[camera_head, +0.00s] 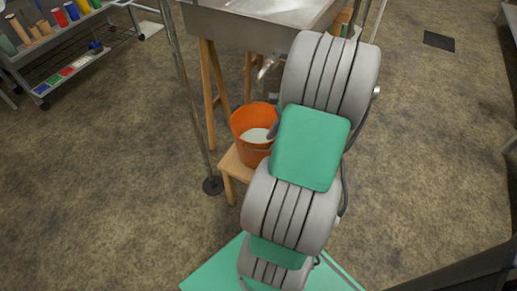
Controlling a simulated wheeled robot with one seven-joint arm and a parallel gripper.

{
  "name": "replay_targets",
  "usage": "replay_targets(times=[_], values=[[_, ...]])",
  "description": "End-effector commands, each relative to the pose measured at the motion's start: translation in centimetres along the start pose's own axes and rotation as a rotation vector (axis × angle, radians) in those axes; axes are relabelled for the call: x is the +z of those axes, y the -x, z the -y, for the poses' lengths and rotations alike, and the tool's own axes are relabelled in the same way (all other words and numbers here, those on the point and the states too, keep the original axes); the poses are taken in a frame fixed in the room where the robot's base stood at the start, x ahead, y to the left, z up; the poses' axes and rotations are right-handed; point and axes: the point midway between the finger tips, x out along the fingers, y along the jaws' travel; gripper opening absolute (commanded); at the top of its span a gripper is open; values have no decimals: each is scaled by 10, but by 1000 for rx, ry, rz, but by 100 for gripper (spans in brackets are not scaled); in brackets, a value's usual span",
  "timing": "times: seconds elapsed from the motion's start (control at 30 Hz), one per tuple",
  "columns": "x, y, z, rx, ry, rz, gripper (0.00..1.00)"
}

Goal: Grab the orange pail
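The orange pail (249,148) stands upright on a small wooden stool (228,162), below and a little left of a metal tap (268,67). Something whitish shows inside the pail. My arm covers the pail's right side and part of the stool. My arm reaches up the picture from the bottom, and its end is hidden behind its own grey links. My gripper cannot be made out, so its place relative to the pail does not show.
A steel pan (255,22) on wooden legs stands behind the pail. A thin pole with a round dark base (213,186) stands just left of the stool. A shelf cart (72,68) with coloured items is at upper left.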

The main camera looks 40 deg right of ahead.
Motion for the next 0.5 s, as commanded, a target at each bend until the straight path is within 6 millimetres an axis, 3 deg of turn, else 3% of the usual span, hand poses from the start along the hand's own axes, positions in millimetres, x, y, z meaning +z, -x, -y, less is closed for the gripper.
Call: replay_targets(times=[0.3, 0.5], values=[[-1, -54, -2, 2, 3, 0, 30], [1, -64, -1, 0, 3, -3, 30]])
